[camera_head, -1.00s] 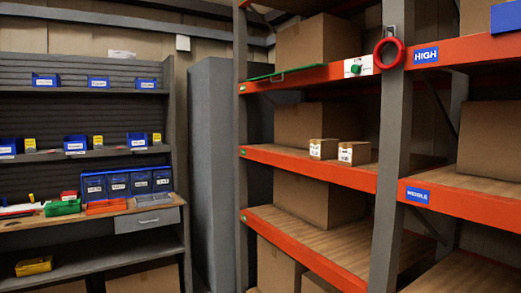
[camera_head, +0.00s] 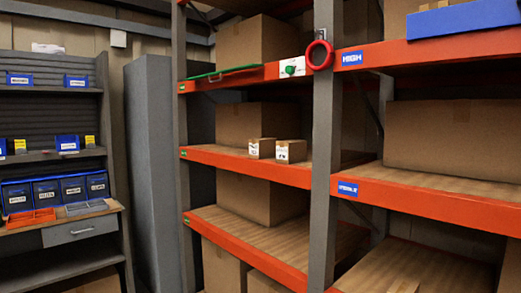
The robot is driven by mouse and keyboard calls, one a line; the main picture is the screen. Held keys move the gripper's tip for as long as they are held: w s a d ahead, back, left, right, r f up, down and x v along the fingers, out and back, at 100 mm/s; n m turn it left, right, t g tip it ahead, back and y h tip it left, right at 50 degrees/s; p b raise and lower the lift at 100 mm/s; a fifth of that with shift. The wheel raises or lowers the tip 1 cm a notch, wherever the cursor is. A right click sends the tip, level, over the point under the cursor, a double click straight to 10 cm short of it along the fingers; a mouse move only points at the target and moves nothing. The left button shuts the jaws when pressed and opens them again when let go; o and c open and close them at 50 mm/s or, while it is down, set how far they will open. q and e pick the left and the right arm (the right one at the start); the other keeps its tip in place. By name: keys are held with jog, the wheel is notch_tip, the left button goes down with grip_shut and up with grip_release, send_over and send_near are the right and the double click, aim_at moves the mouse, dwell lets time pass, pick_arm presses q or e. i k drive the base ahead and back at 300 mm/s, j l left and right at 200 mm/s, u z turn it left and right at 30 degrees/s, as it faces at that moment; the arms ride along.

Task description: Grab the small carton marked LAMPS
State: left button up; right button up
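Two small cartons with white labels stand side by side at the front edge of the middle shelf on the orange rack. The left small carton (camera_head: 262,148) and the right small carton (camera_head: 291,151) both face me, but their labels are too small to read, so I cannot tell which is marked LAMPS. A large brown box (camera_head: 245,122) stands behind them. Neither of my grippers is in view.
The orange middle shelf (camera_head: 225,158) runs past a grey upright (camera_head: 323,150) with a red ring (camera_head: 320,55). A grey cabinet (camera_head: 152,170) stands left of the rack. A workbench with blue bins (camera_head: 46,194) is at far left.

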aim_at(292, 151)
jog(key=i+j+u, duration=0.2)
jog(key=i+u, duration=0.15)
jog(key=i, duration=0.2)
jog(key=i+u, duration=0.4)
jog(key=i, duration=0.2)
jog(key=i+l+u, duration=0.15)
jog(key=i+u, duration=0.2)
jog(key=i, duration=0.2)
jog(key=i+z, duration=0.4)
jog(key=i+j+z, duration=0.35)
jog(key=i, duration=0.2)
jog(key=i+j+z, duration=0.25)
jog(key=i+z, duration=0.15)
